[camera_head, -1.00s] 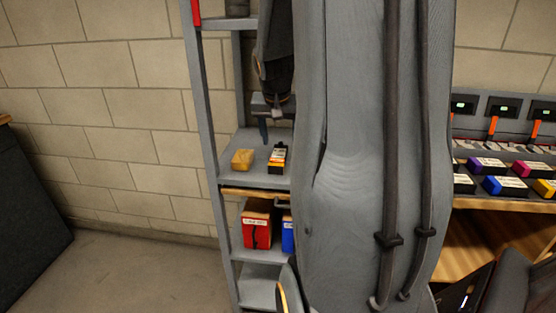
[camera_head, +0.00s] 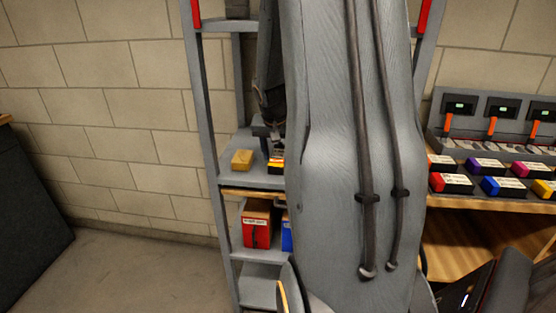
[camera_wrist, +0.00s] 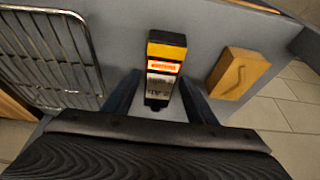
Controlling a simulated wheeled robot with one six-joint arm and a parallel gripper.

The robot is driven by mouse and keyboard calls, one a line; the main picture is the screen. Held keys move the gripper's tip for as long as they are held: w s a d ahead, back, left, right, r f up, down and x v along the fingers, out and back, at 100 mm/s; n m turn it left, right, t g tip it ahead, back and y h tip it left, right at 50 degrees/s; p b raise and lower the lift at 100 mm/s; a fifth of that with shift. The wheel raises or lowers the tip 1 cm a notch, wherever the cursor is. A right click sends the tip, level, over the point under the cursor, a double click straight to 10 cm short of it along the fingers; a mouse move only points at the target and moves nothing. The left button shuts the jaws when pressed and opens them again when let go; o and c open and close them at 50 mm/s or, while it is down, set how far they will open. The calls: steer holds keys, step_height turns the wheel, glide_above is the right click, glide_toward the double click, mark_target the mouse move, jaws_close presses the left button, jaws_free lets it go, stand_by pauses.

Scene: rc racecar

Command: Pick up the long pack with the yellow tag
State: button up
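A long dark pack with a yellow-orange band and an orange label (camera_wrist: 164,66) lies on a grey shelf. In the head view the pack (camera_head: 277,166) shows only in part, its right side hidden by my arm. My gripper (camera_wrist: 160,88) is open, with one finger on each side of the pack's near part in the wrist view. Gaps show between the fingers and the pack. In the head view my gripper (camera_head: 268,138) is just above and behind the pack, mostly hidden by the arm.
A tan wooden block (camera_wrist: 238,73) lies right of the pack in the wrist view. A wire rack (camera_wrist: 50,58) is on the left. Shelf posts (camera_head: 203,100) stand close by. Red (camera_head: 256,228) and blue boxes sit below. A bench at right holds several colour-tagged packs (camera_head: 505,188).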

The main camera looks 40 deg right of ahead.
steer(key=c, duration=1.1)
steer(key=shift+r, duration=0.15)
